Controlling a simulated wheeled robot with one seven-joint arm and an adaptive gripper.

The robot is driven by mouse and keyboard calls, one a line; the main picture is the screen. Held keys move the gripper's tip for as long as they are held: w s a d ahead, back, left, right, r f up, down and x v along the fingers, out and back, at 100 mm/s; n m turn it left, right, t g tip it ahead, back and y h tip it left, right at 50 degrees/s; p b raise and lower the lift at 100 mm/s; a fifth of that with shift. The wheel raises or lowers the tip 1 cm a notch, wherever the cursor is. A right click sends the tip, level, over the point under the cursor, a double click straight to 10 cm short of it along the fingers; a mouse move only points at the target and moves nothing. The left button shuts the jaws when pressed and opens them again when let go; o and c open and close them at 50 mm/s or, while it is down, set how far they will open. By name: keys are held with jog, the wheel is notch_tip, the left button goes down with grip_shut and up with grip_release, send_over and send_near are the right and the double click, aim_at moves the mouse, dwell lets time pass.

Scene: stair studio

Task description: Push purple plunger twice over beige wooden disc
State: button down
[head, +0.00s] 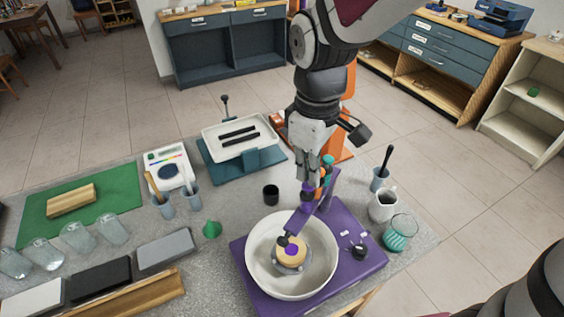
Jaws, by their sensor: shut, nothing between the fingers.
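A purple device with a flat base (362,262) stands on the speckled table. A white round basin (262,277) sits on it, with the beige wooden disc (298,256) inside. A purple patch shows on top of the disc. A purple arm (299,221) reaches over the basin, its dark tip close above the disc; I cannot tell whether they touch. A purple knob (307,189), which looks like the plunger, is at the raised part of this arm. My gripper (313,174) is shut and empty, pointing down just above or at the knob; contact is unclear.
A small black cup (271,194) stands left of the gripper. A white cup (383,206) and a teal-filled glass (400,232) stand right of the device. A white tray stand (240,136) is behind. Orange and teal parts are close beside my fingers.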

jog(key=shift+f+b, duration=0.45)
jog(key=shift+f, duration=0.85)
jog(key=shift+r, duration=0.1)
jog(key=shift+r+p, duration=1.25)
jog(key=shift+r, duration=0.4)
jog(key=shift+s+r+p, duration=0.1)
jog(key=shift+r+p, duration=1.25)
jog(key=shift+r, duration=0.9)
jog(key=shift+r+p, duration=0.3)
jog(key=shift+r, duration=0.45)
